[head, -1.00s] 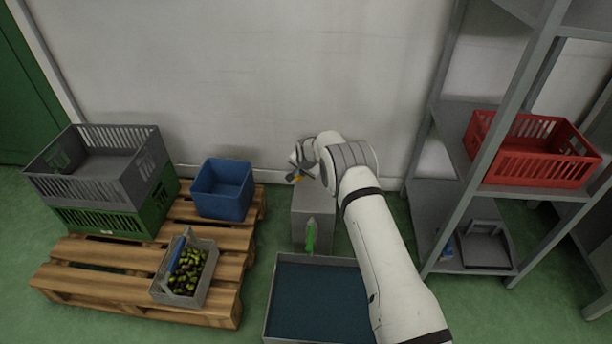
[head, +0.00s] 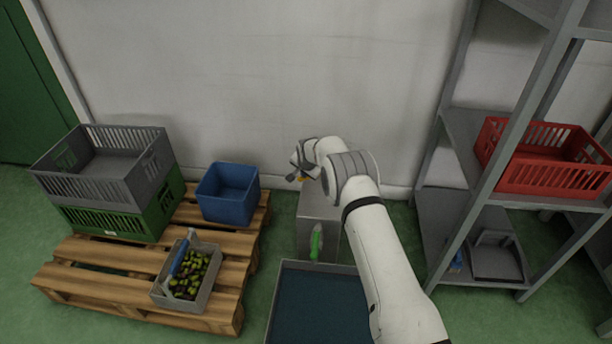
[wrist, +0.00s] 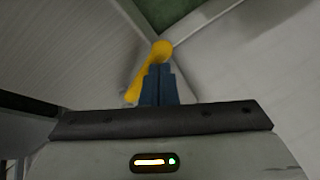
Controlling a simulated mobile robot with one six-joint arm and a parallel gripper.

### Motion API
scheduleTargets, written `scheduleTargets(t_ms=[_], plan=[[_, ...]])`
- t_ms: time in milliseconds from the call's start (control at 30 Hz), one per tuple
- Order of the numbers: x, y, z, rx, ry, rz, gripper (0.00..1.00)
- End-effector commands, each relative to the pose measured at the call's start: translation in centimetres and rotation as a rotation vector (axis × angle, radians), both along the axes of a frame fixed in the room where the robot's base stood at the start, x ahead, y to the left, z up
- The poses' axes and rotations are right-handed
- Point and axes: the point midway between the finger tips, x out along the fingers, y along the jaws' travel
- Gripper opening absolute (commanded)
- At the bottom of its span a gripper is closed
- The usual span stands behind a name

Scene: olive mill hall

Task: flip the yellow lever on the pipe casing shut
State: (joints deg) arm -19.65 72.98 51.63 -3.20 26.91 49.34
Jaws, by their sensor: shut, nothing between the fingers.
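The yellow lever (wrist: 162,50) shows in the wrist view just beyond my gripper (wrist: 161,70), running from upper right to lower left behind the fingers. My gripper's blue fingers are shut with nothing between them and overlap the lever in the picture; I cannot tell if they touch it. In the head view a small bit of the yellow lever (head: 301,178) shows beside my gripper (head: 294,176), over the grey pipe casing (head: 318,215). My wrist hides most of the lever there. A green handle (head: 316,241) is on the casing's front.
A grey tray with a dark blue inside (head: 283,300) lies before the casing. A pallet (head: 110,255) at left bears a blue bin (head: 228,205), a grey crate (head: 105,185) on a green crate (head: 165,205), and an olive carrier (head: 205,290). A shelf with a red crate (head: 540,180) stands right.

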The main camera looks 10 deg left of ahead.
Motion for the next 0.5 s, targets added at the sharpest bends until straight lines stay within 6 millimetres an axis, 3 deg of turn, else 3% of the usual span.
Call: scheduleTargets(t_ms=[33,500], plan=[[-0.27,-0.02,-0.84,-0.003,0.011,0.000,0.00],[0.33,-0.31,-0.93,-0.004,0.012,-0.008,0.00]])
